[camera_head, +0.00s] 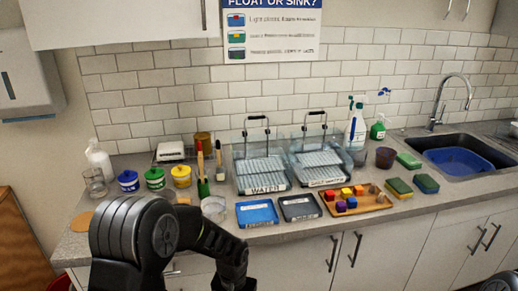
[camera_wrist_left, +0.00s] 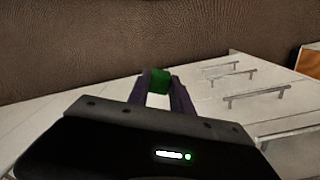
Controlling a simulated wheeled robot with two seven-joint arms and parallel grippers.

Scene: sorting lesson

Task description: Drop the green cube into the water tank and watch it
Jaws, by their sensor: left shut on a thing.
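The water tank (camera_head: 263,189) is a clear tank with a front label reading WATER, a rack inside and a dark handle above. It stands on the counter left of a similar tank. In the left wrist view the green cube (camera_wrist_left: 160,79) is between the fingertips of my left gripper (camera_wrist_left: 157,88), which is shut on it. In the head view my left arm hangs in front of the counter, below the tank; its lower end meets the bottom edge and the cube does not show there. My right gripper is out of view.
A second labelled tank (camera_head: 318,181) stands to the right. In front are a blue tray (camera_head: 257,213), a dark tray (camera_head: 300,208) and a wooden tray (camera_head: 372,206) with several coloured cubes. Paint pots, brushes and a glass bowl (camera_head: 214,208) stand left; sponges and a sink (camera_head: 464,160) lie right.

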